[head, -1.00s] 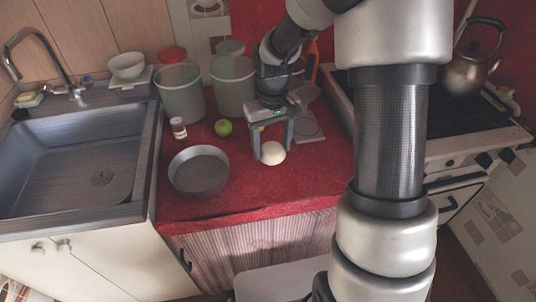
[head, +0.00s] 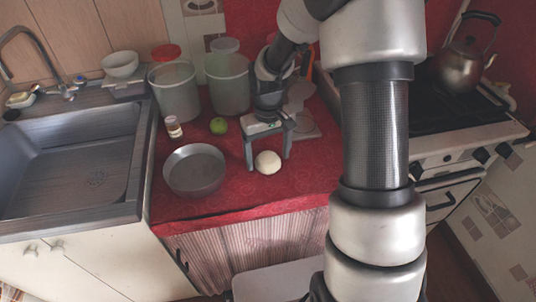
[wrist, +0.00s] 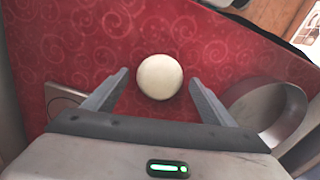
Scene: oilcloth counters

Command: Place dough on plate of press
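The dough, a pale cream ball (head: 267,162), rests on the red counter, and it also shows in the wrist view (wrist: 160,77). My gripper (head: 268,161) is open, with its fingers spread to the left and right of the dough; they show in the wrist view too (wrist: 160,82). Both fingers look apart from the ball. The ball sits around the fingertips, and how deep it lies between them is hard to tell. The press, with a grey square plate (head: 304,127), stands behind and right of my gripper, partly hidden; its plate corner shows in the wrist view (wrist: 63,100).
A round grey pan (head: 195,170) stands left of the dough. The sink (head: 65,165) is left, the stove (head: 470,135) right. The counter's front edge is near.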

